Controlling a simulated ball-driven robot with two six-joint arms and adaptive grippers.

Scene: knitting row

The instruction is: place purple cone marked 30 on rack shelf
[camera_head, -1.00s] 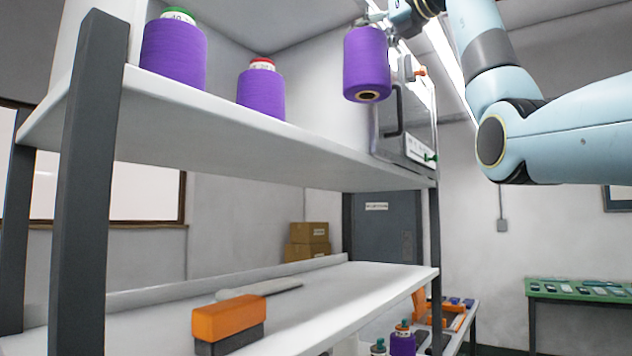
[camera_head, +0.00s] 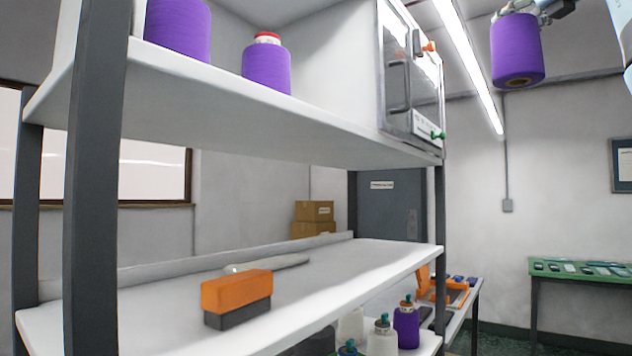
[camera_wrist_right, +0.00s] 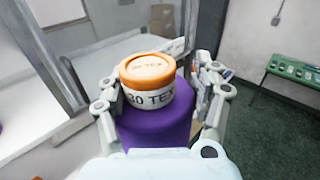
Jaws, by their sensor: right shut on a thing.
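My right gripper (camera_head: 520,8) is shut on a purple cone (camera_head: 517,50) and holds it in the air at the upper right of the head view, right of the rack and apart from it. In the right wrist view the cone (camera_wrist_right: 155,125) has an orange top and a white band reading "30 TEX" between the fingers (camera_wrist_right: 160,100). The rack's upper shelf (camera_head: 215,100) bears two other purple cones, one at the left (camera_head: 178,28) and a red-topped one (camera_head: 266,64). My left gripper is not in view.
A grey-white cabinet (camera_head: 412,85) stands at the right end of the upper shelf. An orange and grey block (camera_head: 237,296) lies on the middle shelf (camera_head: 340,262). Several cones, one purple (camera_head: 406,328), stand below. A green table (camera_head: 585,270) is at the right.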

